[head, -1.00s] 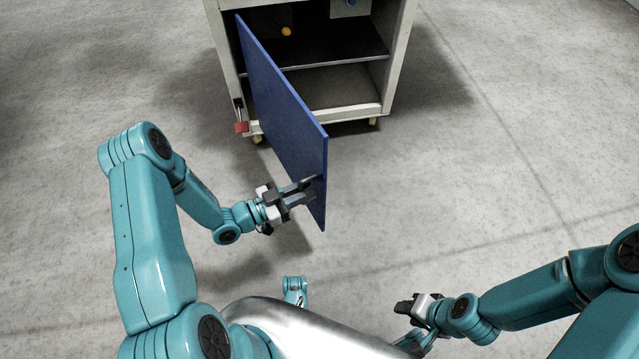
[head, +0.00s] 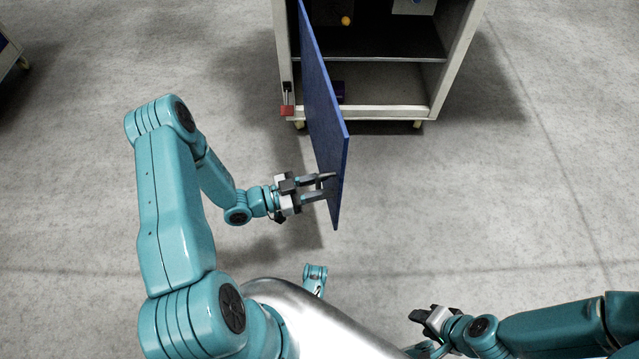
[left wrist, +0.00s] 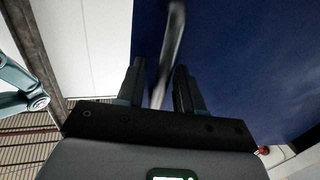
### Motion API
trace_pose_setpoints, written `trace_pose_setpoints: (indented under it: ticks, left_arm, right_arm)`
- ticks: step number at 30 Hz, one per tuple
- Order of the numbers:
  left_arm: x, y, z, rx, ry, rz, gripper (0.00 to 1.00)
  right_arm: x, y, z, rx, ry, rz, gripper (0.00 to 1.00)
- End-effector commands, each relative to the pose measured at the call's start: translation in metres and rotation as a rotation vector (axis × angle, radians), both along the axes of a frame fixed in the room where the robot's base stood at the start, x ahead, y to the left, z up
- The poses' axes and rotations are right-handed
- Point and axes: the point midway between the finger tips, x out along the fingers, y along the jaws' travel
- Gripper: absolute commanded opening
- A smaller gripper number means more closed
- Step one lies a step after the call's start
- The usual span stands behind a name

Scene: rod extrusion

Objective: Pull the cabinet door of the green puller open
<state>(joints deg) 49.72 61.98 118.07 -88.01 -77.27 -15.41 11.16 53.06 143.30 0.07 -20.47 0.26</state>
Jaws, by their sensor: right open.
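The blue cabinet door (head: 322,125) stands wide open in the head view, jutting from the left side of the grey-white cabinet (head: 376,113) and seen nearly edge-on. My left gripper (head: 332,187) is at the door's outer face near its free edge. In the left wrist view, a grey bar handle (left wrist: 171,50) runs between the two separated fingers of the left gripper (left wrist: 160,75), with the blue door (left wrist: 250,65) behind. I see a gap beside the bar. My right gripper (head: 422,312) is open and empty at the lower right, away from the door.
Inside the cabinet are a shelf, a small orange ball-like thing (head: 346,20) and a dark blue item (head: 339,92). A red piece (head: 287,110) sits on the cabinet's left post. Another wheeled unit (head: 8,50) shows at the far left. The floor around is clear.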

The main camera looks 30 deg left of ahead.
Motion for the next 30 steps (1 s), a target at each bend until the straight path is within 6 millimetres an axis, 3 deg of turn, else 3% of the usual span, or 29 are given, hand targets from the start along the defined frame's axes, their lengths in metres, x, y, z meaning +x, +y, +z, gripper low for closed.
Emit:
trace_pose_setpoints:
  ticks: [10,14,30]
  left_arm:
    - [-0.001,0.002,0.0,0.002,-0.001,0.003,0.36]
    - [-0.011,0.012,0.001,0.001,0.0,0.006,0.36]
    - [-0.11,0.094,0.001,0.003,0.0,0.006,0.36]
  right_arm:
    - [0.0,0.0,0.001,0.0,0.0,0.0,0.43]
    - [-0.001,0.001,0.004,0.0,0.001,0.003,0.43]
    - [-0.006,0.005,0.025,0.004,0.01,0.022,0.43]
